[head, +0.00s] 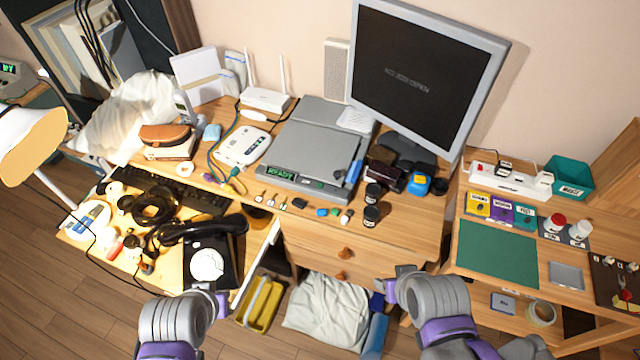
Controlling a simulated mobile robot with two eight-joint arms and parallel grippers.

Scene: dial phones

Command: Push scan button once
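A grey flatbed scanner (318,146) sits on the middle of the wooden desk with its lid down. A green lit display reading READY (281,173) is on its front strip. The scan button is too small to pick out for certain on that strip. My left gripper (222,302) is in front of the desk, just below the black dial phone and apart from the scanner. My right gripper (386,291) is in front of the desk drawers, below and to the right of the scanner. Both are low and clear of the scanner; their finger gaps are not clear.
A monitor (425,75) stands behind right of the scanner. Black jars (371,215) and small loose items lie along the scanner's front. A black dial phone (208,262) and a keyboard (172,190) are at left. A side table with a green mat (497,252) is at right.

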